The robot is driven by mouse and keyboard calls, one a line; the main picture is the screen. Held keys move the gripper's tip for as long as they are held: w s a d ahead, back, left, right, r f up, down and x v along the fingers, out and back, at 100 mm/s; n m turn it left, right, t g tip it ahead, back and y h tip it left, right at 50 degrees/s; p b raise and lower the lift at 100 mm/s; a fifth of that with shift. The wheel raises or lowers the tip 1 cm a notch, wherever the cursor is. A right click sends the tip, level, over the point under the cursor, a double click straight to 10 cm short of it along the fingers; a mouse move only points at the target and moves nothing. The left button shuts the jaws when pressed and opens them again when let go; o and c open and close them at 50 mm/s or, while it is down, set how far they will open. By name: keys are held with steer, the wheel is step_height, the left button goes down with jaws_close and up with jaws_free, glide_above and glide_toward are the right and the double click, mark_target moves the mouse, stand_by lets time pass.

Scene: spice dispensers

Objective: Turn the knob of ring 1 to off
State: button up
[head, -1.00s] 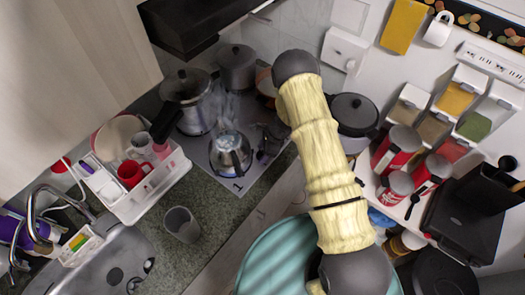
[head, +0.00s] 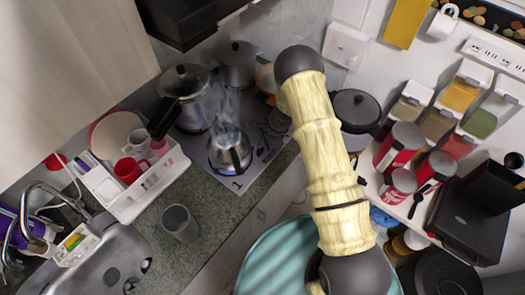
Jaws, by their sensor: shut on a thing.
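The dark hob (head: 222,178) stands in the counter, with a white "1" (head: 237,185) at its near corner. A steaming metal kettle (head: 230,153) sits on the ring nearest that number and hides the ring. Small dark knobs (head: 262,152) show along the hob's right part, too small to read their settings. My pale yellow arm (head: 325,150) reaches up from the lower right, bends at a dark joint, and passes right of the hob. My gripper is not visible; the arm hides what lies behind it.
A tall pot (head: 187,97) and a grey pot (head: 237,66) stand at the back of the hob. A black-lidded pan (head: 354,112) is right of my arm. A white dish rack (head: 150,190) and a grey cup (head: 180,223) stand left of the hob.

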steer(key=n+b, duration=0.1)
steer(key=n+g+b, duration=0.1)
steer(key=n+b, duration=0.1)
steer(key=shift+w+f+h, duration=0.2)
steer(key=shift+h, duration=0.1)
steer(key=shift+r+n+g+b, duration=0.15)
steer(key=shift+n+g+b, duration=0.5)
steer(key=shift+n, duration=0.65)
steer(key=shift+h, duration=0.3)
steer(key=o, duration=1)
steer(key=shift+s, duration=0.1)
